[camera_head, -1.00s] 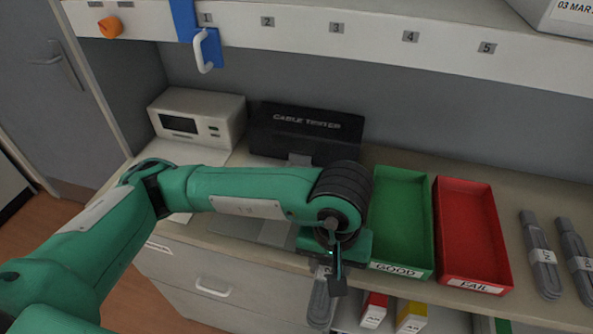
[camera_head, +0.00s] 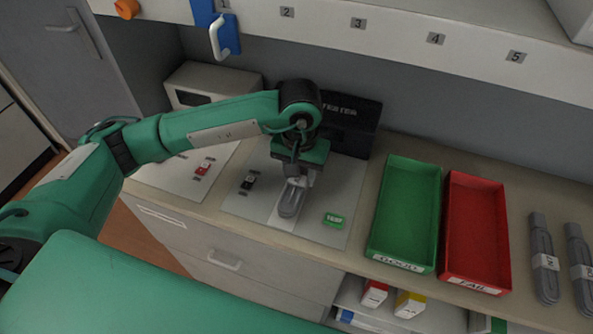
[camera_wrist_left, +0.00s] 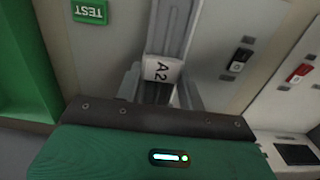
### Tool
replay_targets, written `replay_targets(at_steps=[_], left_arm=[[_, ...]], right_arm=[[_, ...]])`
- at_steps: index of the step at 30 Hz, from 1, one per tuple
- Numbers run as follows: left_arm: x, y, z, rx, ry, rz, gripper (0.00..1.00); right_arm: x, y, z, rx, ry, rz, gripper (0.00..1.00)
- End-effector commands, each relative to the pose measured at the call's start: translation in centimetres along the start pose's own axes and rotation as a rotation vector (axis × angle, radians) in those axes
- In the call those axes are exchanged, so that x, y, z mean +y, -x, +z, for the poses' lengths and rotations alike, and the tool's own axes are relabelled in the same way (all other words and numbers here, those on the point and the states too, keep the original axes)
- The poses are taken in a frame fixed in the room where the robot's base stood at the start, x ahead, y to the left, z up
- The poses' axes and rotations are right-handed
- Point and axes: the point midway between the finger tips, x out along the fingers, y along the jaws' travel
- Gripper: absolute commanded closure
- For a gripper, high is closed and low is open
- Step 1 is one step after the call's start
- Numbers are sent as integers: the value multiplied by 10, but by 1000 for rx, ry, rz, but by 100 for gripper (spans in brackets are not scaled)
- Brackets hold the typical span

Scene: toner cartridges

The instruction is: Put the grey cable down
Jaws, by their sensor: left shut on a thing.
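The grey cable (camera_head: 290,203) is a folded bundle with a white band reading A2 in the left wrist view (camera_wrist_left: 163,69). My left gripper (camera_head: 297,179) is shut on it at the band. The cable lies over a pale strip on the light tester panel (camera_head: 349,190), in front of the black cable tester (camera_head: 361,113). Whether it touches the panel I cannot tell. My right gripper is not in view.
A green GOOD tray (camera_head: 385,259) and a red FAIL tray (camera_head: 473,283) stand to the right, both empty. Two more banded grey cables (camera_head: 543,262) lie beyond them. A shelf with numbered positions overhangs the back.

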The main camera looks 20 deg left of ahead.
Motion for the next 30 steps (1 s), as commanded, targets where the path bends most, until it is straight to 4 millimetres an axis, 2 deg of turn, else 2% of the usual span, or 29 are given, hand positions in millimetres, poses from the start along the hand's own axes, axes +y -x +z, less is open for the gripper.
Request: replay_targets(at_steps=[5, 13, 28, 29, 30], left_arm=[[-11, 0, -10, 0, 0, 1, 88], [-11, -29, -9, -3, 0, 0, 88], [-11, -40, -10, 1, -1, 0, 88], [-11, -38, -10, 0, -1, 0, 55], [-11, -38, -10, 0, -1, 0, 47]], right_arm=[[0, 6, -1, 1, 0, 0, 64], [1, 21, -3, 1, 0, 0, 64], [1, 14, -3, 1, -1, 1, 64], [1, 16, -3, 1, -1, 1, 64], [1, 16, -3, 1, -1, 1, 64]])
